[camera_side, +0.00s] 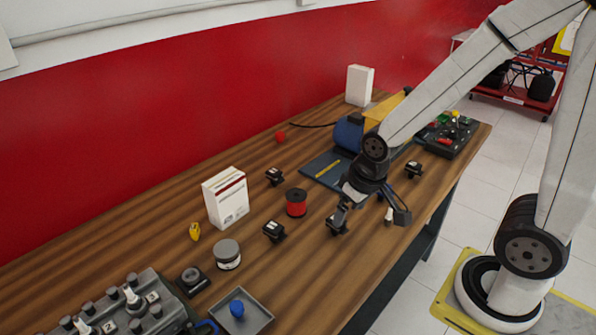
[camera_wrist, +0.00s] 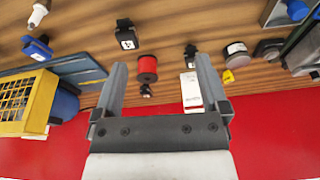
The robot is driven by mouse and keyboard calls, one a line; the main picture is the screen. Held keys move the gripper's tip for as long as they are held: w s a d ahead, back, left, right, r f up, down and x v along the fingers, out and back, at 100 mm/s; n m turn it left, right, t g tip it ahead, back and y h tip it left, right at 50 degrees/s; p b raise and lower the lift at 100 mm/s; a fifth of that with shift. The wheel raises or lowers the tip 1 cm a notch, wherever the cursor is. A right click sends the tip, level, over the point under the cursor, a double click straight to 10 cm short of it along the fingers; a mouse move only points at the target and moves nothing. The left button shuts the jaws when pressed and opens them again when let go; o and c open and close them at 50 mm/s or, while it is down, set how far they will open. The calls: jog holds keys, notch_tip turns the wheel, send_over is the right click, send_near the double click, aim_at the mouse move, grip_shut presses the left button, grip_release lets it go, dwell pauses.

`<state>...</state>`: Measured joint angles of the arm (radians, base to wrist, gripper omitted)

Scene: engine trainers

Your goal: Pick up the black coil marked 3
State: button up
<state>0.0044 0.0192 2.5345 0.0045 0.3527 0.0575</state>
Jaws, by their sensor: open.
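Several small black coils with white labels stand on the wooden table. In the side view one (camera_side: 274,176) is behind the red spool, one (camera_side: 274,231) in front of it, one (camera_side: 336,224) by my gripper's left finger, and one (camera_side: 413,169) at the right. The wrist view shows a labelled coil (camera_wrist: 126,33), another (camera_wrist: 190,51) and a small one (camera_wrist: 147,90) past the spool. I cannot read clearly which is marked 3. My gripper (camera_side: 371,216) is open and empty above the table; its spread fingers (camera_wrist: 162,66) frame the spool in the wrist view.
A red spool (camera_side: 296,203), a white box (camera_side: 225,199), a round tin (camera_side: 227,255) and a grey tray (camera_side: 263,316) are on the left. A blue-yellow machine (camera_side: 349,131) and a dark mat (camera_side: 319,168) lie behind my gripper. A white-tipped plug (camera_side: 389,215) is near the front edge.

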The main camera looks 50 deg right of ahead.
jog(key=w+d+m, duration=0.2)
jog(key=w+m, duration=0.6)
jog(key=w, duration=0.1)
jog(key=m+t, duration=0.2)
jog(key=m, duration=2.3)
send_over(275, 172)
jog(key=s, duration=0.3)
notch_tip(275, 172, down, 7)
jog(key=shift+w+a+f, duration=0.1)
jog(key=shift+w, duration=0.05)
jog(key=shift+w+d+f+m, duration=0.35)
jog(key=shift+w+m, duration=0.15)
jog(key=shift+m, duration=0.4)
jog(key=shift+f, duration=0.1)
jog(key=shift+x, duration=1.2)
jog(key=shift+f, duration=0.1)
jog(key=shift+a+x, duration=0.2)
jog(key=shift+x, duration=2.3)
